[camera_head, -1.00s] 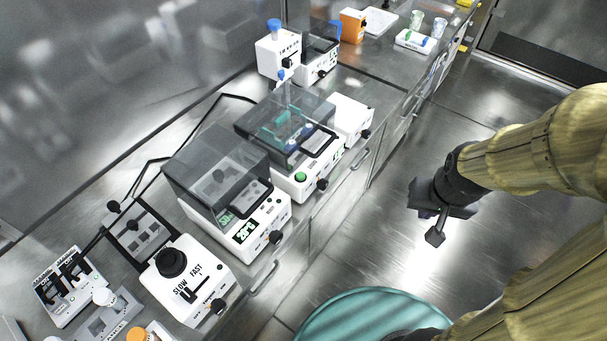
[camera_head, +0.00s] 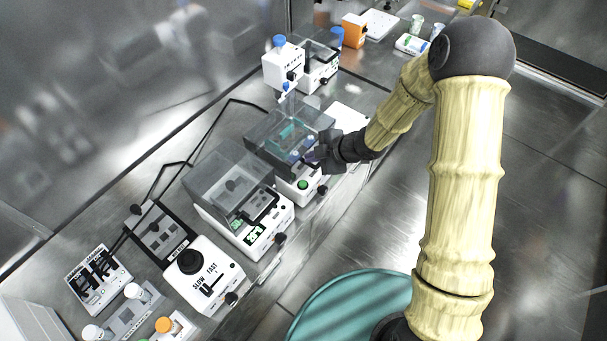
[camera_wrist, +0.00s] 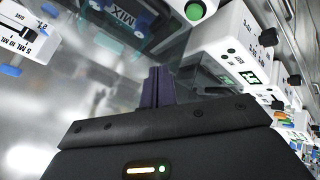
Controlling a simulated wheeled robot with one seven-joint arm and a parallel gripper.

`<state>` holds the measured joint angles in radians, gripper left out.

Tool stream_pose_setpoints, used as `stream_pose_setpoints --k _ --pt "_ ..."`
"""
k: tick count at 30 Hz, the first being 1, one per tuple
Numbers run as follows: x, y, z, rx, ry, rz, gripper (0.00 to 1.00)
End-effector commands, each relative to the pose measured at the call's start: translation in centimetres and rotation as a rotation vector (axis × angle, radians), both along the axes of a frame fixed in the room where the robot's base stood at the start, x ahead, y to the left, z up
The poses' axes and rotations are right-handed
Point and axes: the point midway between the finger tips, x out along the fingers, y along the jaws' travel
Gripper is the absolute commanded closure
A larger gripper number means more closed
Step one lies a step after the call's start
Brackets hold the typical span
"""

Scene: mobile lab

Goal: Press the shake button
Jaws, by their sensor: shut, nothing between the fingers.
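A green round button (camera_head: 302,184) sits on the white front of a clear-lidded machine (camera_head: 272,137). It also shows at the top of the wrist view (camera_wrist: 195,10). I cannot read a label that marks it as the shake button. My gripper (camera_head: 311,157) is at the right front of the clear lid, above and slightly right of the button in the head view. In the wrist view its dark fingers (camera_wrist: 158,84) are together with nothing between them. The button is apart from the fingertips there. Whether the fingers touch the lid is unclear.
A second lidded machine (camera_head: 245,228) with a green display stands to the left, then a white SLOW/FAST box (camera_head: 217,277). A white box with a blue knob (camera_head: 284,64) stands behind. The floor (camera_head: 545,190) to the right is open.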

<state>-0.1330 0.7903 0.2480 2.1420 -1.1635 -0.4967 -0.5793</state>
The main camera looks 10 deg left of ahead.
Motion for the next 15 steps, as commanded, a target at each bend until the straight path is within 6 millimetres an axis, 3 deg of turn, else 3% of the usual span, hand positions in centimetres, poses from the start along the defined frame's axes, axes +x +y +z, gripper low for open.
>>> stream_pose_setpoints --k 6,15 --pt "-1.1 2.0 -0.1 0.043 -0.021 0.108 1.00" --pt "-1.1 2.0 -0.4 0.041 -0.018 0.104 1.00"
